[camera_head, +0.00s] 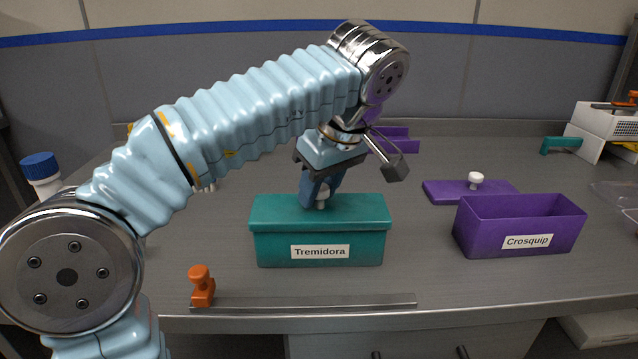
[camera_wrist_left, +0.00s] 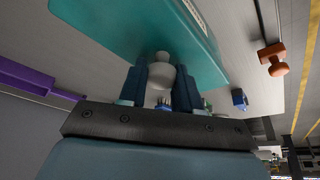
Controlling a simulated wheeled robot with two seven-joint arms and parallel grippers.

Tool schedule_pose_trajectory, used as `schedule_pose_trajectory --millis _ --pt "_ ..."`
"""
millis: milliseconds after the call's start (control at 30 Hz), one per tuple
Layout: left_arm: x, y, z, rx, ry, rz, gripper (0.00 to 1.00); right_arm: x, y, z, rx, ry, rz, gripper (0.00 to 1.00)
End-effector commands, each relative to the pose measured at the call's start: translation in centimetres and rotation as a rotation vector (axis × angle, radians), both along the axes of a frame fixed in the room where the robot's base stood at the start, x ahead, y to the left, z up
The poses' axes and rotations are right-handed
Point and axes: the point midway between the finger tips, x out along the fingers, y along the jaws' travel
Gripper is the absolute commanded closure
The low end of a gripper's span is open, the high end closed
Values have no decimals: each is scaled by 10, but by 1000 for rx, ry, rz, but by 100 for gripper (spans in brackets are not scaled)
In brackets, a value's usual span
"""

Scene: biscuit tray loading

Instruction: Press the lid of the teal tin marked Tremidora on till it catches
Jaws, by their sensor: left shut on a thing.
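The teal tin (camera_head: 275,250) marked Tremidora stands on the grey bench, its label facing me. Its teal lid (camera_head: 360,208) lies on top and looks level; whether it has caught cannot be told. My left gripper (camera_head: 320,200) is above the middle of the lid, with its fingers pointing down. It is shut on the lid's white knob (camera_wrist_left: 161,72), which shows between the blue fingers in the left wrist view. The lid's teal surface (camera_wrist_left: 120,30) is just beyond the fingertips there. My right gripper is not in view.
An open purple tin (camera_head: 475,236) marked Crosquip stands to the right, its purple lid (camera_head: 440,191) with a white knob lying behind it. An orange knob (camera_head: 201,285) on a metal rail (camera_head: 320,301) is at the bench's front edge. A blue-capped bottle (camera_head: 41,172) stands at left.

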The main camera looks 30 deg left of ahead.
Motion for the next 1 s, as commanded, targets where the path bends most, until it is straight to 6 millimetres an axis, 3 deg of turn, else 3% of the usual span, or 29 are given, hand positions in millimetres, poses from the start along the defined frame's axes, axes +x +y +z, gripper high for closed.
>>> schedule_pose_trajectory --millis 667,700,867,1000 --pt "0 0 -6 0 1 1 97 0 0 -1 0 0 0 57" --pt "0 0 -6 0 1 1 63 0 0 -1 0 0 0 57" --pt "0 0 -6 0 1 1 38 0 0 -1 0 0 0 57" --pt "0 0 -6 0 1 1 37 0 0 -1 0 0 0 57"
